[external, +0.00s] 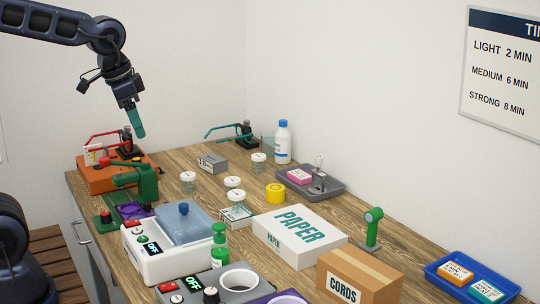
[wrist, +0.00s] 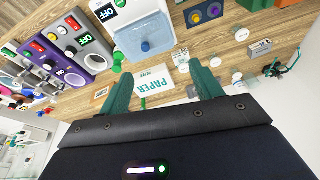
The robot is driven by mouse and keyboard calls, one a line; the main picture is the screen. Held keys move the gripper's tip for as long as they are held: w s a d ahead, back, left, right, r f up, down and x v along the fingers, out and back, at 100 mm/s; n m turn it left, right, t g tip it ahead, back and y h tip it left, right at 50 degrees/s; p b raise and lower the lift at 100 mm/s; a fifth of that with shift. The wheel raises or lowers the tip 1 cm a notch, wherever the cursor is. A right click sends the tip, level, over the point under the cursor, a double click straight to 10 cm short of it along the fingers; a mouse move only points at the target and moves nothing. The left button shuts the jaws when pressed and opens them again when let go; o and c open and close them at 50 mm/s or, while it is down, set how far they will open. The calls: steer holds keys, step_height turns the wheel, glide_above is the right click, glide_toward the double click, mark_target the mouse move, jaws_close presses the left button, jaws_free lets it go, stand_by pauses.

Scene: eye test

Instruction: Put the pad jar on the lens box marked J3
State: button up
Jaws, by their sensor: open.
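Several clear jars with white lids stand on the table; their labels are too small to read, so I cannot tell which is the pad jar. One jar (external: 188,180) stands at the left, another (external: 234,182) in the middle, another (external: 259,159) farther back. One more jar (external: 237,197) appears to be on or just behind a low white box (external: 236,217). A grey box (external: 213,163) lies behind. I cannot read J3 on either box. My gripper (external: 137,125) is high above the table's back left, its teal fingers apart and empty in the wrist view (wrist: 163,75).
An orange device (external: 104,178), green press (external: 147,182) and white bath (external: 165,250) line the left side. A PAPER box (external: 300,235), yellow roll (external: 275,193), grey tray (external: 325,187) and white bottle (external: 282,142) stand right and behind. Gaps between the jars are narrow.

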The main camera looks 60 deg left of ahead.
steer(key=s+n+t, duration=0.1)
steer(key=s, duration=1.1)
steer(key=shift+d+f+n, duration=0.3)
steer(key=shift+d+f, duration=0.15)
